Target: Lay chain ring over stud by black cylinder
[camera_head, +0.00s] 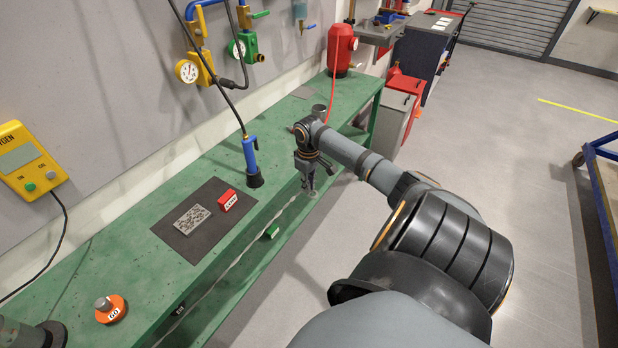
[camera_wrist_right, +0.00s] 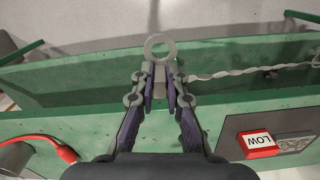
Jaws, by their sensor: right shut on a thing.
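My right gripper (camera_head: 308,186) is shut on the chain ring and holds it just off the bench's front edge. In the right wrist view, the pale grey ring (camera_wrist_right: 160,46) sticks out beyond the fingertips (camera_wrist_right: 160,84), its tab between them. A pale chain (camera_wrist_right: 235,73) runs to the right from near the ring. In the head view, the chain hangs along the bench's front. A dark grey cylinder (camera_head: 319,112) stands on the bench behind the gripper and shows at the wrist view's lower left (camera_wrist_right: 14,158). I cannot make out a stud beside it. My left gripper is not in view.
The green bench (camera_head: 150,240) carries a dark mat (camera_head: 172,238) with a grey plate (camera_head: 192,219) and a red LOW block (camera_head: 228,200). A blue torch-like tool (camera_head: 250,155) stands nearby. An orange GO base (camera_head: 118,313) is at the near left. Open floor lies right of the bench.

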